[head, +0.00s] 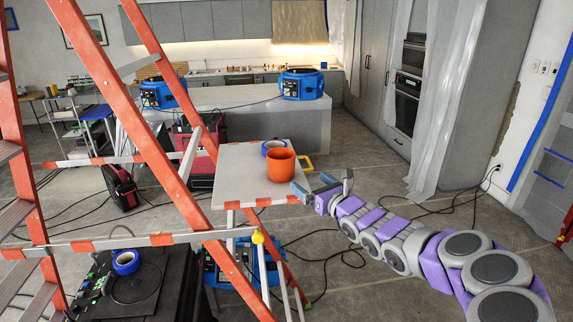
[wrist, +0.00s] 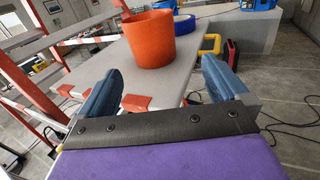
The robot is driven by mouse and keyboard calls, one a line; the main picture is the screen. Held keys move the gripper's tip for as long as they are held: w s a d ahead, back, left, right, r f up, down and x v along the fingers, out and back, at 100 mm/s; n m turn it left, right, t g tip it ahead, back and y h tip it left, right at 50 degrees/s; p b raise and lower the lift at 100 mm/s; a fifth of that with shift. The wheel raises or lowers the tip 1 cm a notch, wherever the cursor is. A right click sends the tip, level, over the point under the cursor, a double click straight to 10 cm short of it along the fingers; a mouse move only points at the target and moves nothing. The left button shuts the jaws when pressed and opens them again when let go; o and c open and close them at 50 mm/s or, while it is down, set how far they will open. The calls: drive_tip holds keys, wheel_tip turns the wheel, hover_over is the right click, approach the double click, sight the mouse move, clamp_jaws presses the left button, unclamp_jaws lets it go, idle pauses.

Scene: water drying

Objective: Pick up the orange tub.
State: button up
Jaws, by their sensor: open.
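The orange tub (head: 281,166) stands upright near the right edge of a small grey platform (head: 238,180) on the orange ladder. In the wrist view the tub (wrist: 148,40) is ahead of my gripper, between the lines of its two fingers and a little left of centre. My gripper (head: 322,185) is just right of the platform in the head view, apart from the tub. Its blue fingers also show in the wrist view (wrist: 160,82), wide apart with nothing between them.
A blue tape roll (head: 273,146) lies behind the tub on the platform. A yellow handle-like piece (head: 305,163) sits at the platform's far right edge. Orange ladder rails (head: 135,95) stand left. Cables cross the floor; a long counter (head: 240,110) stands behind.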

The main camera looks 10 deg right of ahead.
sight(292, 169)
drive_tip(key=w+a+p, duration=0.1)
drive_tip(key=w+a, duration=0.4)
drive_tip(key=shift+r, duration=0.1)
drive_tip(key=w, duration=0.3)
drive_tip(key=shift+d+p, duration=0.4)
drive_tip(key=shift+w+d, duration=0.2)
drive_tip(key=shift+w, duration=0.1)
drive_tip(key=w+a+p, duration=0.1)
drive_tip(key=w+a, duration=0.3)
drive_tip(key=shift+w+a+r+p, duration=0.1)
drive_tip(key=shift+p, duration=0.3)
drive_tip(key=shift+w, duration=0.2)
drive_tip(key=shift+d, duration=0.75)
drive_tip(key=shift+c, duration=1)
drive_tip(key=shift+a, duration=0.7)
drive_tip(key=c, duration=0.5)
